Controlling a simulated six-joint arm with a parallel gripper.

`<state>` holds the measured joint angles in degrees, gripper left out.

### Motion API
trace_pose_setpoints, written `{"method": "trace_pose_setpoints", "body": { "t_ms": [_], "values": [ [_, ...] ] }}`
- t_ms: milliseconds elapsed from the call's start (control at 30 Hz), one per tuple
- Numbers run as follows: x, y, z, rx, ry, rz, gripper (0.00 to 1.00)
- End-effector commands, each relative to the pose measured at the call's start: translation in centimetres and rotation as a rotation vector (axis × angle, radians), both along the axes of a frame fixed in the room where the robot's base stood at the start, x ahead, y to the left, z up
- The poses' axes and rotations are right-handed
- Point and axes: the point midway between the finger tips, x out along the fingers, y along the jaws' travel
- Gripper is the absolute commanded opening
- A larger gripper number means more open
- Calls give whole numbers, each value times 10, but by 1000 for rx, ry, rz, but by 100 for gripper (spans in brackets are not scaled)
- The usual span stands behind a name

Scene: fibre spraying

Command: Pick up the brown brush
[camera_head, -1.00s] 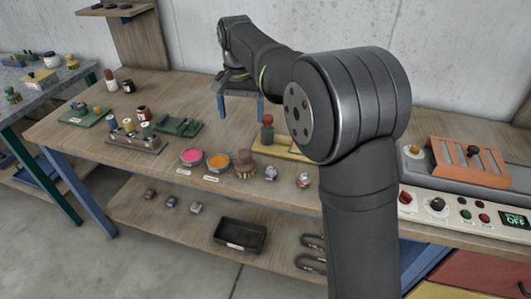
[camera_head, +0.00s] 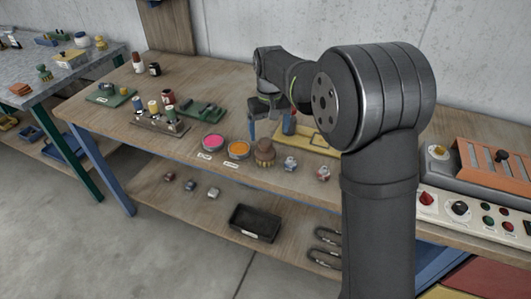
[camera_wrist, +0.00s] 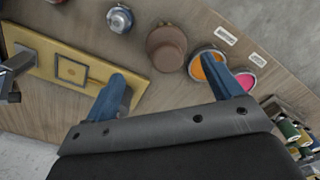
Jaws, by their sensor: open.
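The brown brush (camera_head: 264,151) stands on the wooden bench near its front edge, right of the orange paint pot (camera_head: 238,149). In the wrist view the brush (camera_wrist: 166,47) shows from above as a round brown shape. My gripper (camera_head: 270,129) is open and empty, with blue fingers, behind the brush in the head view. In the wrist view my gripper (camera_wrist: 166,76) has its fingertips apart, with the brush beyond them and roughly between their lines. The brush is not touched as far as I can see.
A pink paint pot (camera_head: 213,142) stands left of the orange one. Two small metal-capped items, one here (camera_head: 290,163), stand to the right. Spools on a rack (camera_head: 160,119) stand further left.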

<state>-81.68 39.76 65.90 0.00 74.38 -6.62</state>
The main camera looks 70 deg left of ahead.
Motion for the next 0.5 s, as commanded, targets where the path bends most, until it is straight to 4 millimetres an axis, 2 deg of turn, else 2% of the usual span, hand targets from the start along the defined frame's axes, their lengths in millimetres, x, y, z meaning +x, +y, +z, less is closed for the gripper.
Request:
{"method": "trace_pose_setpoints", "body": {
  "t_ms": [100, 367, 500],
  "values": [
    [0, 0, -19, -2, 0, 0, 84],
    [-1, 1, -34, -1, 0, 0, 84],
    [-5, 4, -50, -2, 0, 0, 84]
  ]
}}
